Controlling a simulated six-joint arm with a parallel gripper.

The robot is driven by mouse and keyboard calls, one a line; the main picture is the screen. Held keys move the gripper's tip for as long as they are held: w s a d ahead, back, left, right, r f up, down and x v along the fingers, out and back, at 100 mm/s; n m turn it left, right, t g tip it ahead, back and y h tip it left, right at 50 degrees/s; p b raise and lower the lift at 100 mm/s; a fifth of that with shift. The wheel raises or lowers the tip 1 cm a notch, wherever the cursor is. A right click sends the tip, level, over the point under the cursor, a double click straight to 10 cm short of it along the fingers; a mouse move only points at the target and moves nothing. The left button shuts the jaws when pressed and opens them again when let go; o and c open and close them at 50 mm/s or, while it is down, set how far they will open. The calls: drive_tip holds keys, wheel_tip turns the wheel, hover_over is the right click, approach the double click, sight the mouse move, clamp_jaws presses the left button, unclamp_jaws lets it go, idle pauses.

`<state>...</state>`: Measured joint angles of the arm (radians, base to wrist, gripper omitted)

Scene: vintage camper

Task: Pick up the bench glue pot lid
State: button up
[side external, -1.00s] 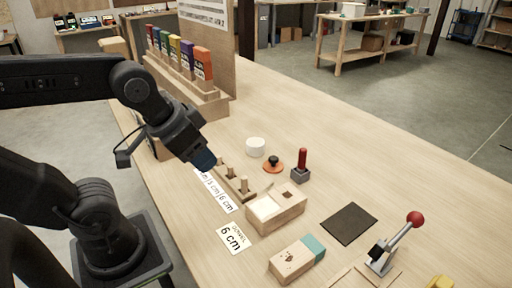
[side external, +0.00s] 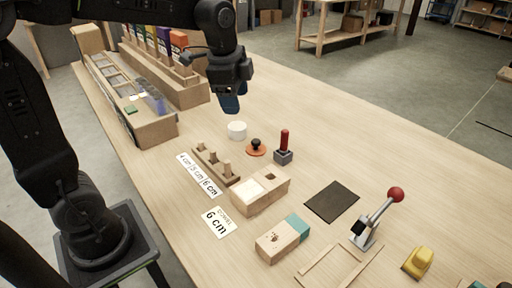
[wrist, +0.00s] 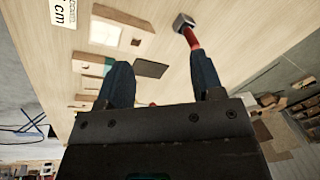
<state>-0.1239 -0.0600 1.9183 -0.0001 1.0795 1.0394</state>
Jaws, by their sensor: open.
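The glue pot lid (side external: 256,150) looks like a flat orange disc with a black knob, lying on the bench in the side view. The white round pot (side external: 237,131) stands just left of it and apart from it. My gripper (side external: 231,103) is open and empty, raised above and behind the pot. In the wrist view my gripper's two blue fingers (wrist: 162,78) are spread with nothing between them. I cannot make out the lid or the pot in the wrist view.
A red-handled stamp (side external: 284,146) stands close to the right of the lid; it also shows in the wrist view (wrist: 187,31). A wooden block with recesses (side external: 262,196) and a peg rack (side external: 214,167) lie in front. A dark mat (side external: 332,202) lies to the right.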

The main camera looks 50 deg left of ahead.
sight(256, 141)
drive_tip(key=w+a+f+m+g, duration=0.2)
drive_tip(key=w+a+f+m, duration=0.3)
drive_tip(key=w+f+m, duration=0.4)
drive_tip(key=shift+n, duration=0.7)
drive_tip(key=f, duration=0.4)
drive_tip(key=w+f, duration=0.1)
drive_tip(key=f, duration=0.6)
drive_tip(key=shift+w+a+f, duration=0.15)
drive_tip(key=shift+a+f, duration=0.05)
drive_tip(key=shift+f, duration=0.2)
drive_tip(key=shift+c, duration=0.2)
drive_tip(key=c, duration=1)
drive_tip(key=shift+o, duration=0.2)
drive_tip(key=shift+r, duration=0.15)
